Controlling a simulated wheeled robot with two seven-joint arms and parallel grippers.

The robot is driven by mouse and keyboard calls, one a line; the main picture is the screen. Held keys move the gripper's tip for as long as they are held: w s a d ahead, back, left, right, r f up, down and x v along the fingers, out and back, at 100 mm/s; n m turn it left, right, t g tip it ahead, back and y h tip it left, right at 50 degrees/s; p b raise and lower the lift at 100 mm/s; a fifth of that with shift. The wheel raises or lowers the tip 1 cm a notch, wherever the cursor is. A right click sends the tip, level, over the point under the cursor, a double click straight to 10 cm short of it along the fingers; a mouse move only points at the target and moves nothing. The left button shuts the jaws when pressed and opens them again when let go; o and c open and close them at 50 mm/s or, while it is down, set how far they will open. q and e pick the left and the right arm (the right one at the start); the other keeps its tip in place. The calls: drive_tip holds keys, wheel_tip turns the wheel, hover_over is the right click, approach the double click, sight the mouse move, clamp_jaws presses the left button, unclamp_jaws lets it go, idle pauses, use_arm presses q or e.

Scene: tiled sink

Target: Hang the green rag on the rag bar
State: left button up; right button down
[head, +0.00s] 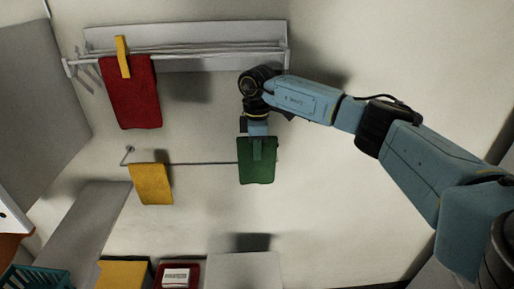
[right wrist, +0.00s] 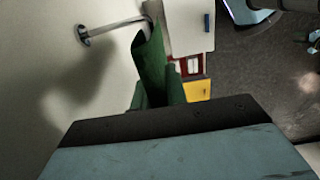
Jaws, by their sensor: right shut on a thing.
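The green rag (head: 257,172) hangs down below my right gripper (head: 257,137) in the head view, held near its top edge. The rag bar (head: 205,163) is a thin horizontal rod on the wall. The rag covers the bar near its right end. In the right wrist view the green rag (right wrist: 150,65) stands by the bar (right wrist: 115,26), whose wall mount shows at the left. I cannot tell whether the rag lies over the bar or only in front of it. My right gripper is shut on the rag. My left gripper is out of view.
A yellow rag (head: 151,185) hangs on the left part of the same bar. A red rag (head: 132,92) and a yellow strip (head: 122,57) hang on the wall rack (head: 200,49) above. Containers, including a teal basket (head: 35,278), stand below.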

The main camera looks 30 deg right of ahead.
drive_tip(key=shift+f, duration=0.6)
drive_tip(key=c, duration=1.3)
unclamp_jaws()
